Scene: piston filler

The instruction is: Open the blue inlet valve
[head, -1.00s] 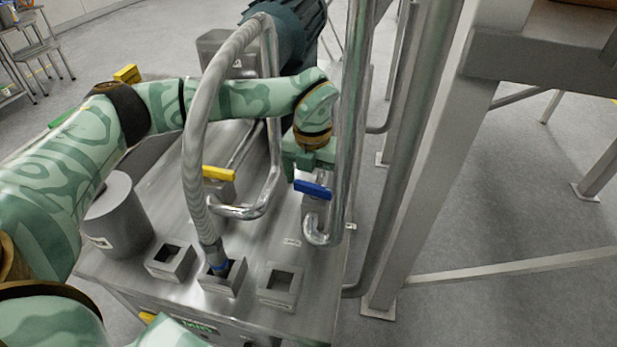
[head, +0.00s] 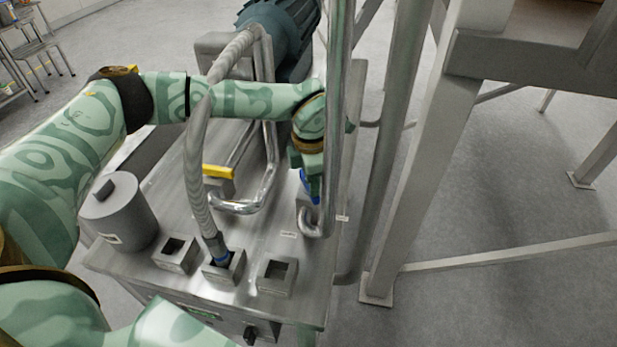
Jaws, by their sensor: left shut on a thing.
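The blue inlet valve handle (head: 309,186) sits on the pipe at the right side of the steel machine top. It now points roughly along the pipe, and its upper part is hidden by my gripper. My left gripper (head: 307,172) reaches over from the left, behind the curved hose, and is shut on the blue handle. The upright pipe hides part of the gripper. My right gripper is not in view; a green arm link of mine shows at the bottom.
A yellow valve handle (head: 218,171) lies left of the blue one. A ribbed hose (head: 194,150) arches up from a square socket (head: 222,268). A grey canister (head: 118,212) stands at left. A steel frame post (head: 415,170) rises at right.

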